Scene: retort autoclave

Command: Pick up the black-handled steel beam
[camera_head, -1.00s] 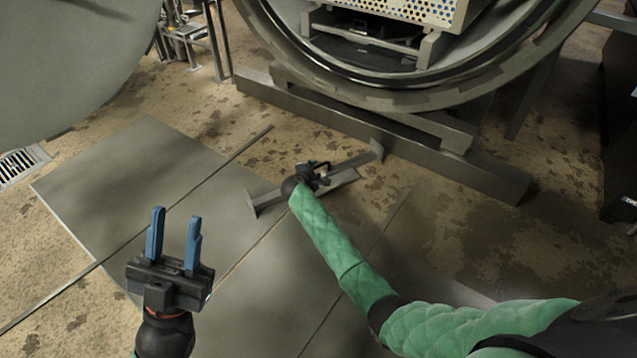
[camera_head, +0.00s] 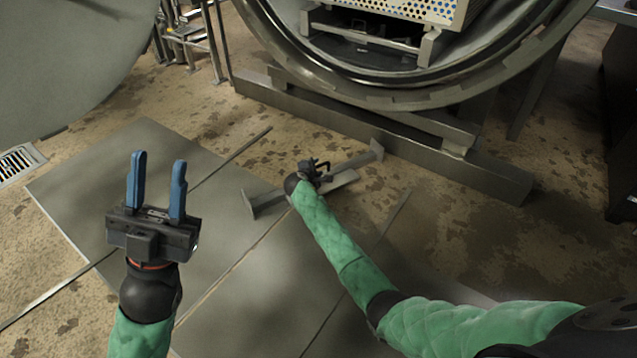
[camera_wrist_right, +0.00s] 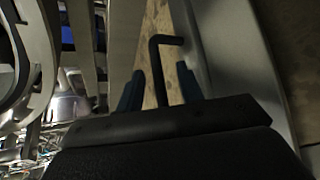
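The steel beam (camera_head: 355,161) lies on the floor in front of the autoclave, with upright end plates, and its grey side shows in the right wrist view (camera_wrist_right: 238,60). Its black handle (camera_head: 323,166) rises from the middle, partly hidden by my right gripper (camera_head: 318,175). In the right wrist view the bent black handle (camera_wrist_right: 156,62) stands between the blue fingers of my right gripper (camera_wrist_right: 160,92), with a gap visible on both sides. My left gripper (camera_head: 158,162) is open and empty, held up at the left, far from the beam.
The round autoclave opening (camera_head: 385,85) and its steel base rail (camera_head: 420,160) lie just beyond the beam. A large round door (camera_head: 70,60) is at upper left.

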